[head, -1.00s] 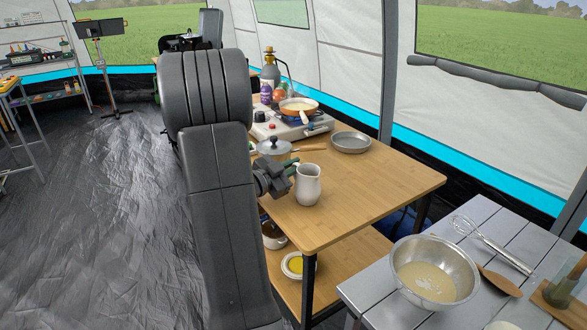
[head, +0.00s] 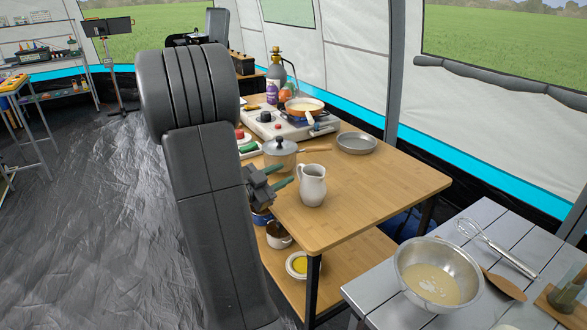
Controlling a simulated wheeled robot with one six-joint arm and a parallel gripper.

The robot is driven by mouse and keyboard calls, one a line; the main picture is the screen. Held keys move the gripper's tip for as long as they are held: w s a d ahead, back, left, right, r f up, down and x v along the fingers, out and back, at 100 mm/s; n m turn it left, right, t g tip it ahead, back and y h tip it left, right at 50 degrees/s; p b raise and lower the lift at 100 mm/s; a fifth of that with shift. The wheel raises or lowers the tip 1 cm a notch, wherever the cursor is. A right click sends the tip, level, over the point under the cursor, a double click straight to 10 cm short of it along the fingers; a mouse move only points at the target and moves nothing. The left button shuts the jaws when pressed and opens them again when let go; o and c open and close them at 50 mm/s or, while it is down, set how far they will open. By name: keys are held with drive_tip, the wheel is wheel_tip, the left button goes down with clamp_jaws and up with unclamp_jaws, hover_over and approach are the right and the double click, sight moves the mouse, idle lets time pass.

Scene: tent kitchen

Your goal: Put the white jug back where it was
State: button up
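The white jug (head: 312,186) stands upright on the wooden table (head: 365,205), near its left edge. Its handle and spout show against the tabletop. My gripper (head: 283,189) is just left of the jug, with its green-tipped fingers pointing toward it. The fingers look apart from each other, and a small gap shows between them and the jug. Part of my gripper is hidden behind my own arm.
A lidded pot (head: 281,153) stands close behind my gripper. A grey pan (head: 357,143) and a stove with a frying pan (head: 303,106) are farther back. The table's front right is clear. A metal bowl (head: 440,272) and whisk are on the grey table.

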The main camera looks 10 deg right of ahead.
drive_tip(key=shift+v, duration=2.55)
